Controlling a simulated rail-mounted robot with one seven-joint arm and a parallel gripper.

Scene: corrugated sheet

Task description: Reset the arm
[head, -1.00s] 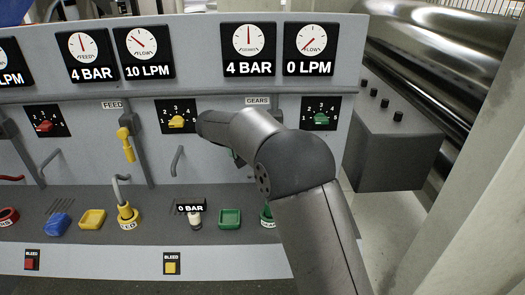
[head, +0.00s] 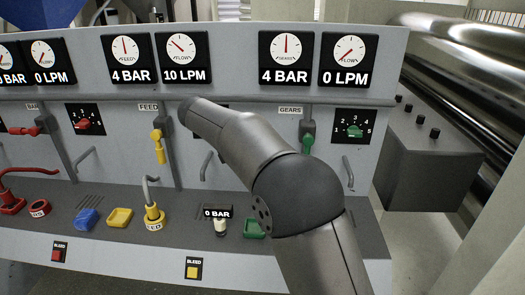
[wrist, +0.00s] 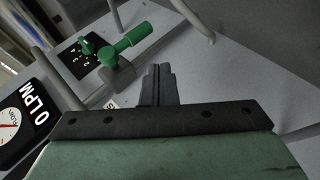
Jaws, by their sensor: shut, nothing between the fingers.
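My gripper (wrist: 158,84) shows in the wrist view with its two dark fingers together and nothing between them. It points at the grey panel, just beside a green valve handle (wrist: 128,43) and apart from it as far as I can tell. A green dial (wrist: 88,47) numbered to 5 lies beyond that handle. In the head view my arm (head: 240,140) reaches up and left across the panel (head: 240,92), and my gripper is hidden behind it. The green GEARS handle (head: 308,137) and green dial (head: 355,130) are to the right of the arm.
Gauges line the panel's top, including a GEARS gauge (head: 286,58). A yellow handle (head: 157,146) is left of my arm. Handles and sockets stand on the lower ledge, with a yellow FEED connector (head: 153,215). A grey box (head: 428,160) and metal rollers are at right.

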